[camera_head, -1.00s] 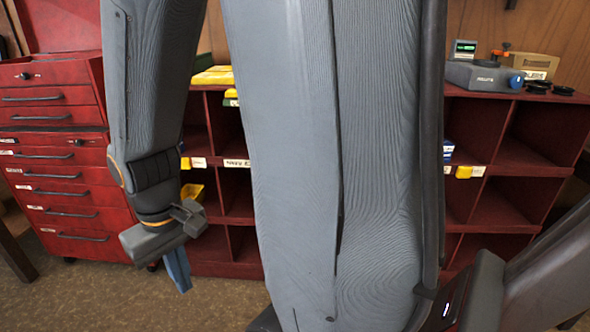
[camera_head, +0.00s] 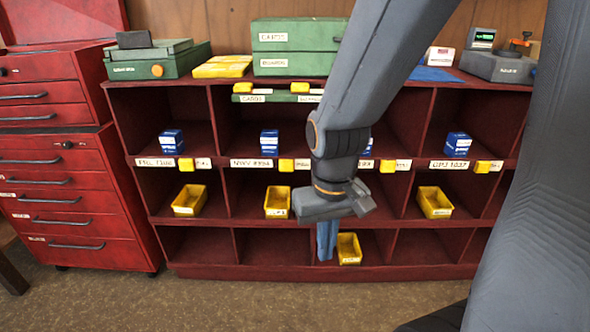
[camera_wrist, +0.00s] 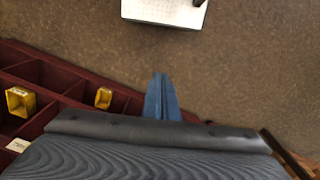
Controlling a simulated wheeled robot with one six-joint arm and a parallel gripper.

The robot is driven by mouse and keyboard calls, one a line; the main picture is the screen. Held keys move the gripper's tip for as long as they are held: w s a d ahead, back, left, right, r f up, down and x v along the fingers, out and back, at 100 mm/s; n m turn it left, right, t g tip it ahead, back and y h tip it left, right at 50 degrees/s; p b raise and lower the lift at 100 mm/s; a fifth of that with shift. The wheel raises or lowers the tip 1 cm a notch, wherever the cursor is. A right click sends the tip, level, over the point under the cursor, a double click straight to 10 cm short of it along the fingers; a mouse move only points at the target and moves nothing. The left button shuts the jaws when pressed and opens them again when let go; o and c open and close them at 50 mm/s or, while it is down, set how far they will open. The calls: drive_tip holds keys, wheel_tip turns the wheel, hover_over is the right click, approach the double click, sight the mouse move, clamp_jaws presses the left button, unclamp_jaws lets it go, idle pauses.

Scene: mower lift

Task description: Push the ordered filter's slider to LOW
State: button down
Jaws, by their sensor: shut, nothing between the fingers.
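Several blue filter boxes stand in the shelf's upper compartments in the head view: far left (camera_head: 171,141), second (camera_head: 269,142), third mostly hidden behind my arm, and right (camera_head: 457,144). Yellow sliders sit on the label strip below them: left (camera_head: 186,164), second (camera_head: 286,165), third (camera_head: 388,166), right (camera_head: 482,167). The labels are too small to read surely, and I cannot tell which filter is ordered. My gripper (camera_head: 327,240) is shut and empty, pointing down in front of the lower shelf, apart from the sliders. Its blue fingers also show in the wrist view (camera_wrist: 161,98).
Yellow bins (camera_head: 189,200) stand in the middle row; one bin (camera_head: 348,249) is low beside my fingers. Green cases (camera_head: 295,48) and a grey device (camera_head: 497,66) sit on the shelf top (camera_head: 225,80). A red drawer cabinet (camera_head: 70,200) stands left. The floor in front is open.

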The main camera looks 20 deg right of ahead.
sight(286, 166)
drive_tip(key=w+f+n+t+b, duration=0.3)
drive_tip(key=w+n+t+b, duration=0.3)
drive_tip(key=w, duration=0.7)
drive_tip(key=w+a+f+n+t+b, duration=0.1)
drive_tip(key=w+f+n+t+b, duration=0.3)
drive_tip(key=w, duration=0.9)
drive_tip(key=w+a+f+n+t+b, duration=0.1)
drive_tip(key=w+f+n+t+b, duration=0.3)
drive_tip(key=w, duration=0.9)
drive_tip(key=n+t+b, duration=0.3)
drive_tip(key=n+b, duration=0.1)
drive_tip(key=shift+a+t, duration=0.2)
drive_tip(key=shift+t, duration=0.2)
drive_tip(key=shift+f, duration=0.1)
drive_tip(key=w+b, duration=0.1)
drive_tip(key=w, duration=0.9)
drive_tip(key=shift+d, duration=0.1)
drive_tip(key=shift+s+d, duration=0.25)
drive_tip(key=shift+d, duration=0.35)
drive_tip(key=shift+s+d, duration=0.2)
drive_tip(key=shift+d, duration=0.4)
drive_tip(key=shift+s+d, duration=0.2)
drive_tip(key=shift+d, duration=0.3)
